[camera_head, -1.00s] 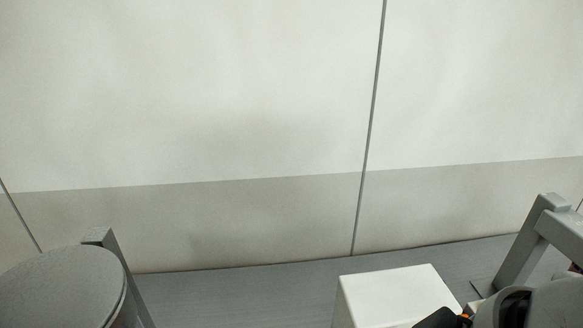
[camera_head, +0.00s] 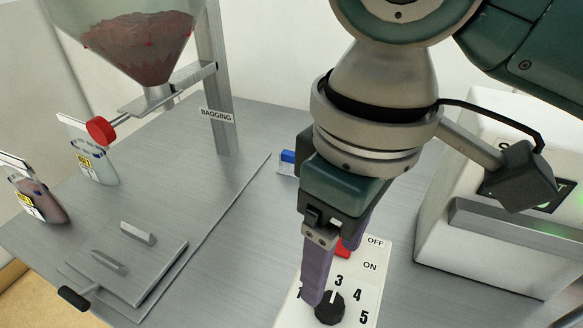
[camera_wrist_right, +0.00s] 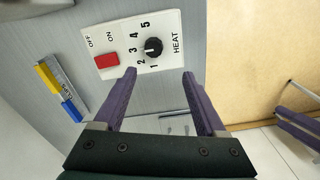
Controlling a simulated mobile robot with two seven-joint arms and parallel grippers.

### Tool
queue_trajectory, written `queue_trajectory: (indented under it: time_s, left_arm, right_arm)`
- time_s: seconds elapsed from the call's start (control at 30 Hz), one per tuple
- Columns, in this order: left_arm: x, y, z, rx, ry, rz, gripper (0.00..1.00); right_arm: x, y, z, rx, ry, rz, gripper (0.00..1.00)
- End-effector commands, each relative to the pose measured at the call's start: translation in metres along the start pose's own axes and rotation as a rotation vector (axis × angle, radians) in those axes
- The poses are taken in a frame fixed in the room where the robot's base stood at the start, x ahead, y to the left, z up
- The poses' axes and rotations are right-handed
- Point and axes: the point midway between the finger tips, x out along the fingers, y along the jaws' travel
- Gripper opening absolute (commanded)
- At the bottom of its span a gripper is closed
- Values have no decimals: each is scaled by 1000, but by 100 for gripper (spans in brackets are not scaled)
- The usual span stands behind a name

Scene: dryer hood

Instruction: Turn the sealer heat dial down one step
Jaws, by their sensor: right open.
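The heat dial (camera_head: 329,308) is a black knob on a white control panel (camera_head: 370,290) numbered 1 to 5. Its white mark appears to point near 3. The panel also has a red ON/OFF switch (camera_wrist_right: 107,60). My right gripper (camera_head: 333,275) comes down from above with purple fingers, partly covering the panel and switch in the head view. In the right wrist view my right gripper (camera_wrist_right: 160,74) is open and empty, and the dial (camera_wrist_right: 153,46) shows beyond the gap between the fingertips. I cannot tell whether a finger touches it. My left gripper is not in view.
A hopper (camera_head: 140,45) with a red knob (camera_head: 101,130) stands at the back left beside a BAGGING post. Two labelled pouches (camera_head: 95,165) are at left. A flat metal plate (camera_head: 150,262) lies at front left. A white machine (camera_head: 480,235) stands close on the right.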

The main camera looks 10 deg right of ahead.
Motion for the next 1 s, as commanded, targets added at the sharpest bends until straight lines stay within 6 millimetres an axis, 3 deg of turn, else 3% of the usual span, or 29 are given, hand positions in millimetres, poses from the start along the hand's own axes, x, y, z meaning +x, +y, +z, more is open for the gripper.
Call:
queue_trajectory:
  time_s: [0.03,0.27,0.5,0.7,1.0]
  left_arm:
    - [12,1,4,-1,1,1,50]
    - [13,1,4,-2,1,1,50]
    - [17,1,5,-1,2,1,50]
    - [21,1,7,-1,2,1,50]
    - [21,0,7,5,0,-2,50]
  right_arm:
    - [10,6,0,4,-12,14,74]
    - [25,11,3,11,-35,22,74]
    - [72,12,4,10,-34,23,74]
    - [100,13,4,9,-31,23,74]
    - [108,13,4,7,-28,24,74]
